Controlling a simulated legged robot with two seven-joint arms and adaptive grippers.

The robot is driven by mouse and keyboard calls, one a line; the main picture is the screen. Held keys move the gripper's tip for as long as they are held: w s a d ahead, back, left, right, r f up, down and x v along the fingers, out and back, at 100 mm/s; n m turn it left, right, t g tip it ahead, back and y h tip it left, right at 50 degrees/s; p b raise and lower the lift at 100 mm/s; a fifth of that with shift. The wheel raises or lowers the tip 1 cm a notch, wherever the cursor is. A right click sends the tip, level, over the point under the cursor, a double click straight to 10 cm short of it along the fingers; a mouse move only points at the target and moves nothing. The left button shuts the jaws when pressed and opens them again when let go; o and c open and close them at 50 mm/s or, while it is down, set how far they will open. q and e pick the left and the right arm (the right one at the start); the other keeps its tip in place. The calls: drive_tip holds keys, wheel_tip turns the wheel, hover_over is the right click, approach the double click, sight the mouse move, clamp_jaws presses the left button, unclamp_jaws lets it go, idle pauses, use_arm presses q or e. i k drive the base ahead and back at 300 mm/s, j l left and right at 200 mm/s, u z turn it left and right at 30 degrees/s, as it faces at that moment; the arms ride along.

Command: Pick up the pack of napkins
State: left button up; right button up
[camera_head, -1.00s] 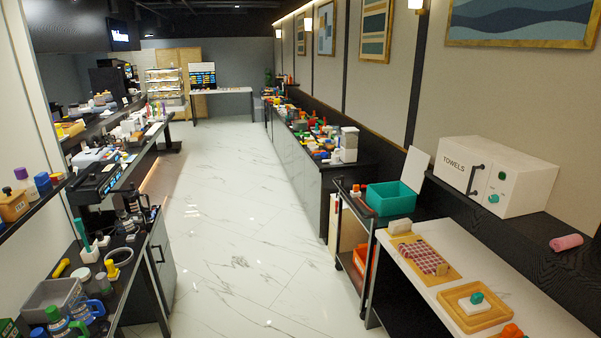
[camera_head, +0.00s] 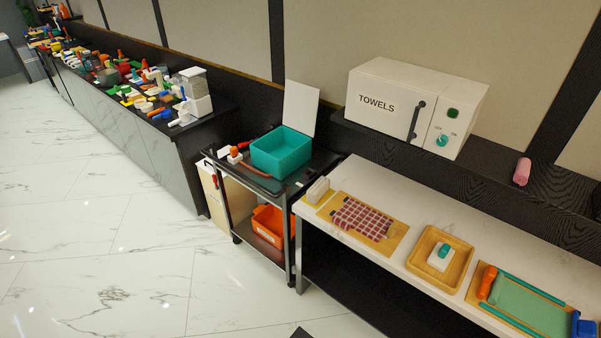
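I cannot make out for sure which thing is the pack of napkins. A small whitish block (camera_head: 317,190) stands at the left end of the white-topped table (camera_head: 388,262), beside a red-and-white checked cloth (camera_head: 363,218) on a wooden board. A white block with a green top (camera_head: 440,256) sits in a wooden tray (camera_head: 424,277) farther right. A rolled pink towel (camera_head: 522,171) lies on the dark ledge behind. Neither of my grippers shows in the head view.
A black cart (camera_head: 226,203) with a teal bin (camera_head: 281,151) on top and an orange bin (camera_head: 268,224) below stands left of the table. A white towel cabinet (camera_head: 387,105) sits on the ledge. A long cluttered counter (camera_head: 135,135) runs left. The marble floor (camera_head: 95,240) is clear.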

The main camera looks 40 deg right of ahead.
sight(314, 194)
drive_tip(key=i+z, duration=0.45)
drive_tip(key=i+j+z, duration=0.1)
drive_tip(key=i+z, duration=0.35)
drive_tip(key=i+j+z, duration=0.25)
drive_tip(key=z, duration=0.15)
drive_tip(key=i+j+z, duration=0.45)
drive_tip(key=k+l, duration=0.05)
